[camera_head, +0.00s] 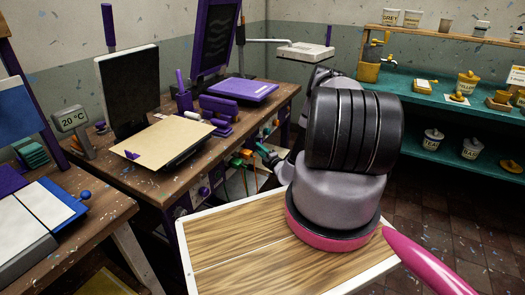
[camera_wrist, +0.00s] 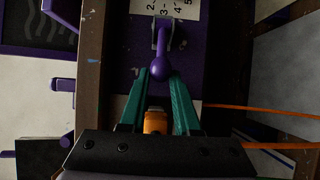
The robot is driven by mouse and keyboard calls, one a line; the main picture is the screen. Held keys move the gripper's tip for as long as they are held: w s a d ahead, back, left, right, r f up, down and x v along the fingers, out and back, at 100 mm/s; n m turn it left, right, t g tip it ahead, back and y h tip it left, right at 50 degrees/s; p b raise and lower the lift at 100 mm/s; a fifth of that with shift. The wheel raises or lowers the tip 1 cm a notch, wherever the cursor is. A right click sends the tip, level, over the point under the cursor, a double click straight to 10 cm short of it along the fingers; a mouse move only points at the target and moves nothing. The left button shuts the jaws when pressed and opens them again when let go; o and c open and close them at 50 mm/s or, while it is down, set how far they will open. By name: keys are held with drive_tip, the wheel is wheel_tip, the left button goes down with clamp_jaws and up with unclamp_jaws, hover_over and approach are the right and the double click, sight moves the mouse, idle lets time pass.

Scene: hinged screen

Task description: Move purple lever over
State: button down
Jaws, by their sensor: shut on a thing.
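The purple lever (camera_wrist: 164,40) ends in a round purple knob and shows in the wrist view at the upper middle. It comes out of a grey-edged slot beside a white scale (camera_wrist: 182,9) with the numbers 2, 3, 4 and 5. My gripper (camera_wrist: 162,76) has two green fingers that close in on both sides of the knob, and it is shut on it. In the head view my gripper (camera_head: 266,155) is mostly hidden behind my own arm at the right end of the workbench, and I cannot make out the lever there.
The wooden workbench (camera_head: 152,172) carries a dark screen (camera_head: 129,88), a tan board (camera_head: 165,140) and a purple-framed hinged screen (camera_head: 216,38). Orange cables (camera_wrist: 265,109) run right of my fingers in the wrist view. Teal shelves (camera_head: 425,95) with pots stand at the right.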

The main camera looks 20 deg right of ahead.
sight(248, 146)
drive_tip(key=shift+a, duration=0.1)
drive_tip(key=shift+w+a, duration=0.6)
drive_tip(key=shift+a, duration=0.25)
drive_tip(key=shift+w+a, duration=0.4)
drive_tip(key=shift+a, duration=0.15)
drive_tip(key=shift+w+a+r, duration=0.1)
drive_tip(key=shift+w+a, duration=0.1)
drive_tip(key=shift+a, duration=0.15)
